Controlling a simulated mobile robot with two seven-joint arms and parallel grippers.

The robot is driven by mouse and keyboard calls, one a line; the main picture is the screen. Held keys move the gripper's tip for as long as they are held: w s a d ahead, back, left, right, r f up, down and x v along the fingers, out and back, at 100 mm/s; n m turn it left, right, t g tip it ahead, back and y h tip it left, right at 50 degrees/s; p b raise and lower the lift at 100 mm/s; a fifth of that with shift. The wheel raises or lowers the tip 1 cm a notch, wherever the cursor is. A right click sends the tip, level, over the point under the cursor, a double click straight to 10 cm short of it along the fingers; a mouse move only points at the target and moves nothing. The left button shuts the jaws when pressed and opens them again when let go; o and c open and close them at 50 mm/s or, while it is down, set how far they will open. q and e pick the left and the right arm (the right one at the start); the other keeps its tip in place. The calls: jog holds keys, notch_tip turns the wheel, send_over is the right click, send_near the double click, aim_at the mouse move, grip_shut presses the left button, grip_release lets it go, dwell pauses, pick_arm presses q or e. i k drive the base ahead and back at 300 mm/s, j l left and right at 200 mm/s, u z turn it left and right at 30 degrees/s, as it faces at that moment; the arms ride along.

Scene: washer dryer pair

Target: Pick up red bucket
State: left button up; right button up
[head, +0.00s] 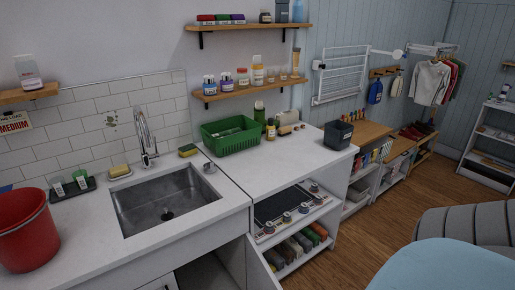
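The red bucket (27,232) stands upright on the white counter at the far left of the head view, left of the sink. Its left side is cut off by the picture's edge. Its open rim faces up, and a handle runs along its side. Neither of my grippers shows in this view.
The sink (168,205) is right of the bucket, with a tall faucet (146,143) behind it. A dark tray (72,188) with small bottles sits behind the bucket. A green basket (231,134) stands farther right. A wall shelf (28,93) hangs above.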

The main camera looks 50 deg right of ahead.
aim_at(26, 249)
jog(key=k+l, duration=0.1)
jog(key=l, duration=1.45)
jog(key=k+l, duration=0.15)
jog(key=l, duration=0.65)
jog(key=k+l, duration=0.1)
jog(key=l, duration=0.65)
jog(key=i+j, duration=0.15)
jog(key=j, duration=0.25)
jog(key=i+j+u, duration=0.1)
jog(key=j, duration=0.35)
jog(key=i+j, duration=0.3)
jog(key=i+j+u, duration=0.1)
jog(key=j, duration=0.4)
jog(key=i+j, duration=0.3)
jog(key=i+j+u, duration=0.1)
jog(key=j, duration=0.4)
jog(key=i+j, duration=0.3)
jog(key=j+u, duration=0.05)
jog(key=j, duration=0.05)
